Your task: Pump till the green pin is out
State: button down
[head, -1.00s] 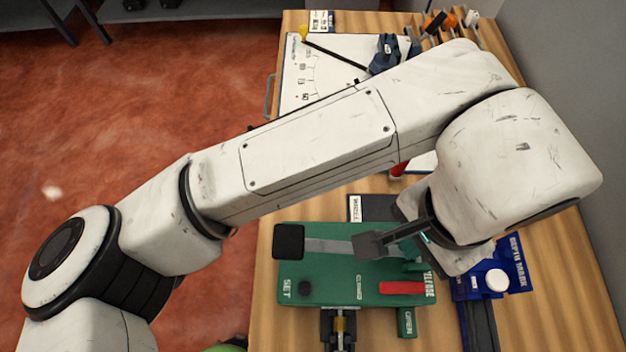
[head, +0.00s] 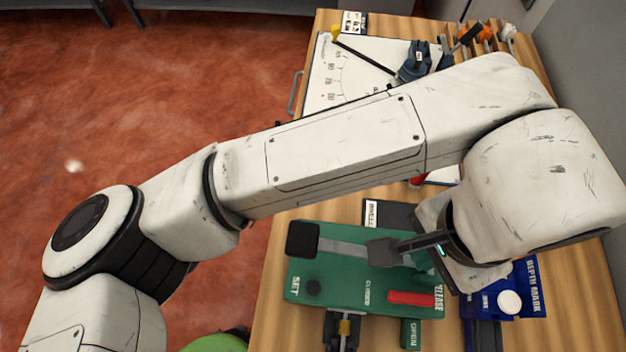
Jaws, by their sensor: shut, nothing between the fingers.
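A green board (head: 340,288) lies on the bench, marked SET, CLOSED and RELEASE. A grey lever bar (head: 343,247) with a square black pad (head: 303,239) at its left end lies across it. My gripper (head: 381,252) is shut and empty, its dark tips over the right part of the bar. I cannot tell whether they touch it. A red bar (head: 411,298) sits by RELEASE, and a black round knob (head: 313,287) by SET. A green tab marked OPEN (head: 410,334) sticks out at the front. I cannot make out the green pin for certain; my wrist hides the board's right back corner.
A blue DEPTH MARK fixture (head: 530,288) with a white knob (head: 509,302) stands right of the board. A black and brass piece (head: 344,328) is at the front. A white dial chart (head: 345,75) and a tool rack (head: 480,38) are at the back. My arm spans the middle.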

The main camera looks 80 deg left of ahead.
jog(key=shift+s+d+f+b, duration=0.15)
jog(key=shift+f+b, duration=0.55)
jog(key=shift+f, duration=0.7)
jog(key=shift+w+r+p, duration=0.15)
jog(key=shift+r+p, duration=0.45)
jog(key=shift+r, duration=0.1)
jog(key=shift+w+r+p, duration=0.1)
jog(key=shift+r+p, duration=0.5)
jog(key=shift+r, duration=0.3)
notch_tip(320, 180, up, 7)
jog(key=p, duration=0.6)
jog(key=shift+s, duration=0.1)
